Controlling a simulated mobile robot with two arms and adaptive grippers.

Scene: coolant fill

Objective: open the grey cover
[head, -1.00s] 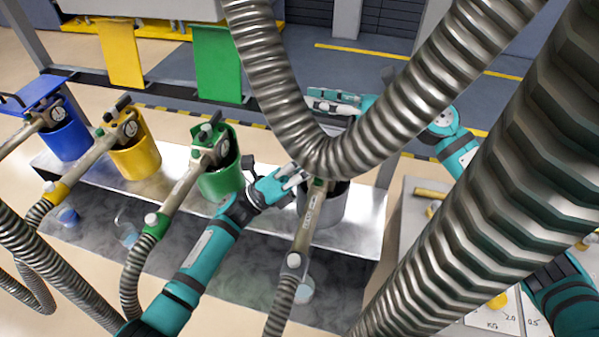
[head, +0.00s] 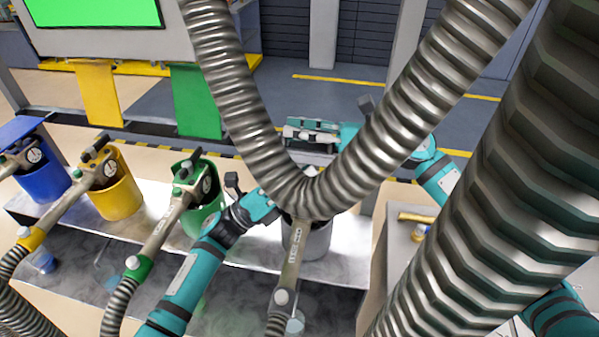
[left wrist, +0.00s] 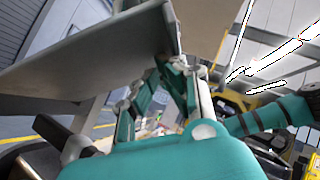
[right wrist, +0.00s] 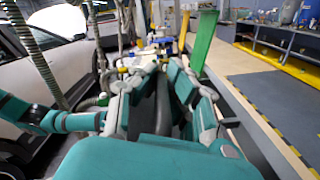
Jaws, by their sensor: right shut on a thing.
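The grey pot (head: 318,243) stands at the right end of the metal bench, partly hidden by a large hose. The grey cover (head: 308,158) stands raised behind it; its lower part is hidden by the hose. My right gripper (head: 312,132) is shut on the cover's upper edge. In the right wrist view a dark grey strip (right wrist: 162,105) sits between its fingers. My left gripper (head: 274,207) is at the pot's left side, its tips partly behind the hose.
A grey nozzle (head: 292,258) lies over the pot's front. Green (head: 207,215), yellow (head: 117,197) and blue (head: 45,180) pots stand to the left, with raised green (head: 195,100) and yellow (head: 98,95) covers. Thick hoses cross the foreground. A side table (head: 405,245) is at right.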

